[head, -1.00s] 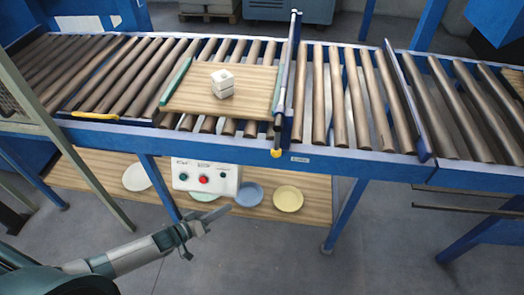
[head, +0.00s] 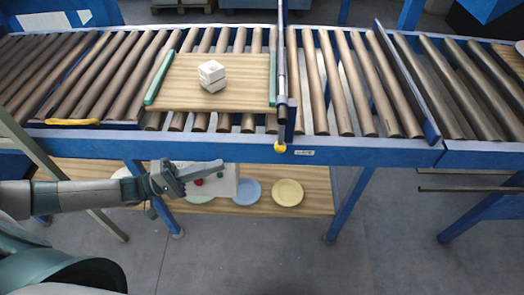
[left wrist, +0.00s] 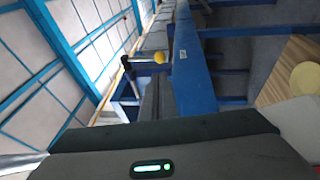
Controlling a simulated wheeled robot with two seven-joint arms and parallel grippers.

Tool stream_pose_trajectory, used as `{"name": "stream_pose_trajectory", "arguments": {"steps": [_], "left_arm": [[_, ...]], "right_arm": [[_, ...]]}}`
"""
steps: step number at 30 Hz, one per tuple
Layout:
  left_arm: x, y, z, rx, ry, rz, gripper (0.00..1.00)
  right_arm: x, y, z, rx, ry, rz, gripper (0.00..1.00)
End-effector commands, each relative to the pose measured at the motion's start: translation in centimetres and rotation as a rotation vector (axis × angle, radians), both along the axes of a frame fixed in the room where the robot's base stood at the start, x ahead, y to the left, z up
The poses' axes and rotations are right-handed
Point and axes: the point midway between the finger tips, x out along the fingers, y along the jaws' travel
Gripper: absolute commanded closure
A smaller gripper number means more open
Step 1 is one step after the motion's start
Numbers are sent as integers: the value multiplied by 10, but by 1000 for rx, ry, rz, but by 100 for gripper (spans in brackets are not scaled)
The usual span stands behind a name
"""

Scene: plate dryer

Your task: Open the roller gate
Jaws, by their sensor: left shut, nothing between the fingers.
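The knob also shows in the left wrist view (left wrist: 159,57), ahead of the gripper and beside the blue conveyor rail (left wrist: 193,75). My left gripper (head: 222,163) is shut and empty. It points right, in front of the control box, left of the knob and a little lower, apart from it. My right gripper is out of view.
A wooden tray (head: 185,85) with green ends carries white blocks (head: 212,75) left of the gate. A lower shelf holds a blue plate (head: 246,192) and a yellow plate (head: 288,192). A yellow handle (head: 72,122) lies at left.

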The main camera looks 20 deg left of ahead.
Motion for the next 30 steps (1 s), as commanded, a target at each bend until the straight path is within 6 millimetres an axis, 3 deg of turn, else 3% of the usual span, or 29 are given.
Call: {"name": "stream_pose_trajectory", "arguments": {"steps": [11,30], "left_arm": [[10,-16,4,0,-2,0,100],[65,-102,21,0,-2,0,100]], "right_arm": [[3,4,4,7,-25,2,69],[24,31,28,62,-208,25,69]]}}
